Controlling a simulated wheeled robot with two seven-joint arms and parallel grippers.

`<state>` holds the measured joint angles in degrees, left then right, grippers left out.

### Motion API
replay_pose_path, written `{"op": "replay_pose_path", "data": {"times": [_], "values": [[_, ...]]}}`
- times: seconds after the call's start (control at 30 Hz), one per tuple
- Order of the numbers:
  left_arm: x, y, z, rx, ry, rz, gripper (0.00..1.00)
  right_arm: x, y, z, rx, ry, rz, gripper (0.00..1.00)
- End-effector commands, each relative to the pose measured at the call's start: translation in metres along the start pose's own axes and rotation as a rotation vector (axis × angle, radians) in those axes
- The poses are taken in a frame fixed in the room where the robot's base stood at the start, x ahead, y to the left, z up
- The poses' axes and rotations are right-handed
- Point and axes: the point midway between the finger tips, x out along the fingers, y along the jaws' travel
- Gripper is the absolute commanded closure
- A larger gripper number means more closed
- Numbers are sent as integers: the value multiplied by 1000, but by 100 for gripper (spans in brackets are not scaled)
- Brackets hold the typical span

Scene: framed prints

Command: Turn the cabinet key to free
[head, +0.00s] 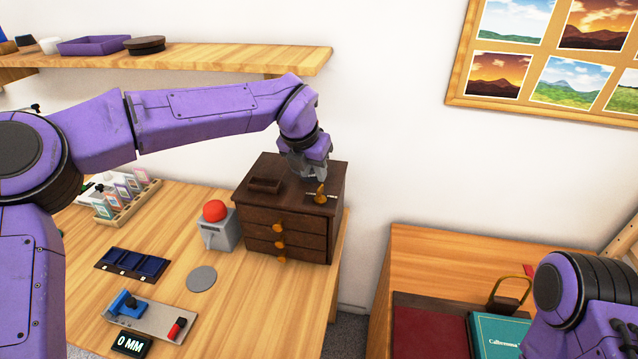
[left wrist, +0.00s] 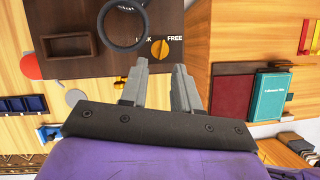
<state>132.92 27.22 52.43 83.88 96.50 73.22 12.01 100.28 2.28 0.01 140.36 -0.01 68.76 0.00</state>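The dark brown cabinet (head: 287,225) stands at the table's back right corner, with several small drawers. Its orange key (head: 320,194) sits upright on top by a small label plate. In the left wrist view the key (left wrist: 160,48) lies between the words LOCK and FREE, LOCK partly covered by a dark ring. I cannot tell exactly which way the key points. My left gripper (head: 308,170) is over the cabinet top, just beside the key in the picture. In the left wrist view its fingers (left wrist: 160,72) are apart, with nothing between them. My right gripper is out of view.
A shallow brown tray (head: 265,185) sits on the cabinet top. A grey box with a red button (head: 214,211) stands left of the cabinet. A wooden shelf (head: 200,65) runs behind my left arm. A lower wooden unit (head: 440,255) with books is to the right.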

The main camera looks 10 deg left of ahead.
Motion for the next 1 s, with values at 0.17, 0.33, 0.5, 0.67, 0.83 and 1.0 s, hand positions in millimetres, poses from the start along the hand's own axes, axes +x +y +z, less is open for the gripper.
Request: {"op": "replay_pose_path", "data": {"times": [0.17,0.33,0.5,0.67,0.83,1.0], "values": [[46,0,5,3,12,1,69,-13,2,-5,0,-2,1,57],[73,3,6,1,13,3,69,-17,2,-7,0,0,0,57],[80,5,5,-1,11,3,69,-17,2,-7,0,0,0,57],[79,5,5,-1,11,3,72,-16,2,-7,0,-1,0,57],[79,4,5,0,11,4,100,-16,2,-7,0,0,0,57],[79,5,5,3,11,3,100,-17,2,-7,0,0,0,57]]}}
